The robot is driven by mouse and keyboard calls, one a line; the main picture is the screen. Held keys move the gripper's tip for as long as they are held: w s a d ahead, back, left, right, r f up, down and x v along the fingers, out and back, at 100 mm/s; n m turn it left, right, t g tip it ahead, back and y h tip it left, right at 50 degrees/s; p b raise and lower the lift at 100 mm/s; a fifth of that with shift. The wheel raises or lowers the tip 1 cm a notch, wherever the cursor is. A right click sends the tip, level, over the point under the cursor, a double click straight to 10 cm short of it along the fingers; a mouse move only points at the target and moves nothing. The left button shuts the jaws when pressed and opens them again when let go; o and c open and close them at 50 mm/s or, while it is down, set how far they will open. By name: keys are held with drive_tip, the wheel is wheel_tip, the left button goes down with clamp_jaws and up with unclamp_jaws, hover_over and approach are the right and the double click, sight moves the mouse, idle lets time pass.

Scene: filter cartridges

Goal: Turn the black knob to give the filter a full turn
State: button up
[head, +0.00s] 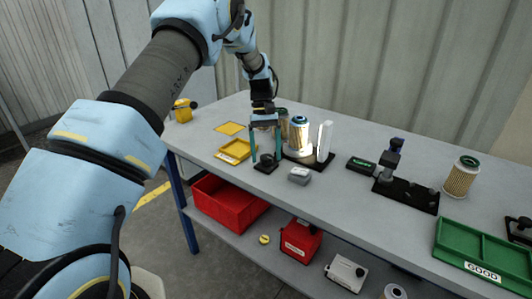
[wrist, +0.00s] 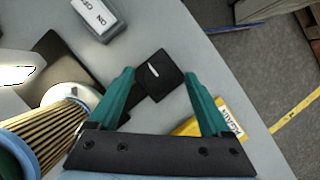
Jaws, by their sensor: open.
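The black knob (head: 266,158) sits on a small square black base near the table's front edge; in the wrist view the knob (wrist: 154,71) carries a white pointer mark. My gripper (head: 266,154) points down over it, open, with one teal finger on each side. In the wrist view the fingertips of my gripper (wrist: 160,74) stand apart with the knob between and beyond them; I cannot tell how far above it they are. The pleated gold filter (head: 299,134) with a blue top stands upright on a round seat, on a black plate; the wrist view shows the filter (wrist: 45,128) at lower left.
A small grey box (head: 299,175) with white labels sits right of the knob. A yellow tray (head: 234,151) is at its left. A bright white panel (head: 324,141) stands beside the filter. Another filter (head: 461,177) and a green tray (head: 488,253) are farther right.

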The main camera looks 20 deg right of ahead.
drive_tip(key=shift+w+r, duration=0.1)
drive_tip(key=b+v, duration=0.2)
drive_tip(key=v, duration=0.8)
drive_tip(key=shift+r, duration=0.3)
drive_tip(key=shift+w, duration=0.1)
